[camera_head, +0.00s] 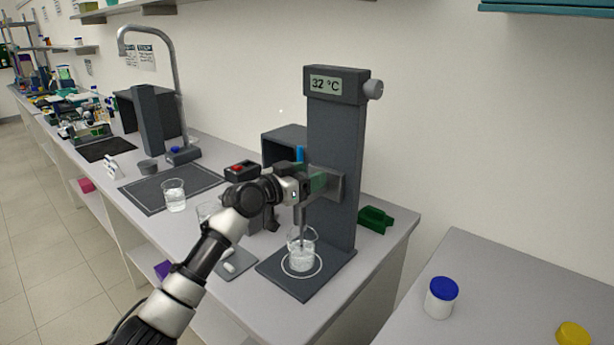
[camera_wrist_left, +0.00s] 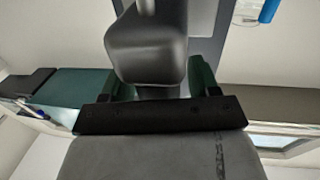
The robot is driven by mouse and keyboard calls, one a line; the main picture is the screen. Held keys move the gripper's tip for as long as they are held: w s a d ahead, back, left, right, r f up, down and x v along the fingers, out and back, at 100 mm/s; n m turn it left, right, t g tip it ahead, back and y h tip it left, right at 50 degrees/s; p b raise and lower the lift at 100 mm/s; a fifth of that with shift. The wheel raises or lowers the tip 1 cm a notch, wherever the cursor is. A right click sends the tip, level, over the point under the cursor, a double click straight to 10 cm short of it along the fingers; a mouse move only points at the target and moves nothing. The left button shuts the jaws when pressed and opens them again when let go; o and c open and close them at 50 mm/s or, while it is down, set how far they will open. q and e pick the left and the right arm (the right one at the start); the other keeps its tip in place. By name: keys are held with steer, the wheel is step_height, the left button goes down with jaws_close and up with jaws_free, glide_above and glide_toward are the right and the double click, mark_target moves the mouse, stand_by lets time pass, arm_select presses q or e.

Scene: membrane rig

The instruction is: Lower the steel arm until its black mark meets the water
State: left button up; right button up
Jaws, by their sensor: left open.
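The dark rig (camera_head: 333,150) stands on the bench with a "32 °C" display at its top and a knob at the top right. A glass beaker of water (camera_head: 302,262) stands in the white ring on its base. A thin upright steel arm (camera_head: 302,222) hangs over the beaker and its lower end reaches into it; the black mark cannot be made out. My left gripper (camera_head: 312,186) is open at the rig's grey carriage, at mid-column. In the left wrist view a dark grey block (camera_wrist_left: 148,48) lies just ahead of the gripper; contact is unclear. My right gripper is not in view.
Left of the rig are a grey pad with white pieces (camera_head: 232,265), a beaker (camera_head: 174,195) on a dark mat and a tap (camera_head: 178,90). A green tray (camera_head: 375,220) lies to the right. A blue-lidded jar (camera_head: 441,298) stands on the separate right bench.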

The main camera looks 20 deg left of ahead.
arm_select(q)
steer(key=b+v, duration=0.3)
steer(key=v, duration=0.8)
steer(key=shift+d+r, duration=0.1)
